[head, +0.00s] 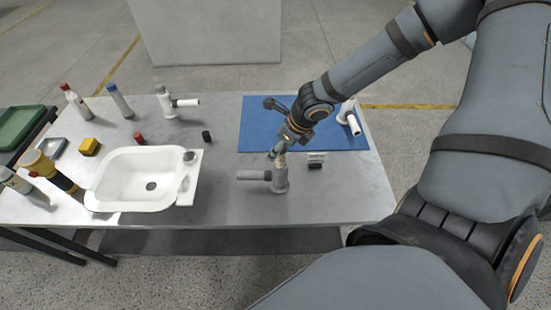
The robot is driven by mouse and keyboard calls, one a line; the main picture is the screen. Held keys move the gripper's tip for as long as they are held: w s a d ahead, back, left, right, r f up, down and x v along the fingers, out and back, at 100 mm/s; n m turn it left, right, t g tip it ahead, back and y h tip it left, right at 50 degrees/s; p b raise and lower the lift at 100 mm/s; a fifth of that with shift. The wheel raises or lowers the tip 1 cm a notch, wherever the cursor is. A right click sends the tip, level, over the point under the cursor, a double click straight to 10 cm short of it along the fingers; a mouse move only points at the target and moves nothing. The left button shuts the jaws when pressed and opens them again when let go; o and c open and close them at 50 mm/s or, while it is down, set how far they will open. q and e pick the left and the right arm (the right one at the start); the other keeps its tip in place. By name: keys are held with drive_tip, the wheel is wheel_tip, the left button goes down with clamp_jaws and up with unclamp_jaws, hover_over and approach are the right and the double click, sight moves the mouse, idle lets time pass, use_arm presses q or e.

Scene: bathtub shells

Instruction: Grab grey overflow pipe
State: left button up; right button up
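The grey overflow pipe (279,181) stands on the table, with an upright body and a side arm pointing left. My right gripper (277,151) is just above its top end, pointing down. The fingers are small and partly hidden by the wrist, so I cannot tell whether they are open, or whether they touch the pipe. My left gripper is not in view.
A white basin shell (120,186) lies left of the pipe. A blue mat (252,128) with a white pipe (350,118) is behind it. Another white pipe (168,104), bottles and a small black block (315,166) stand on the grey table (345,195). The front right is clear.

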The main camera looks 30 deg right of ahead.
drive_tip(key=shift+c, duration=0.2)
drive_tip(key=shift+c, duration=1.2)
clamp_jaws()
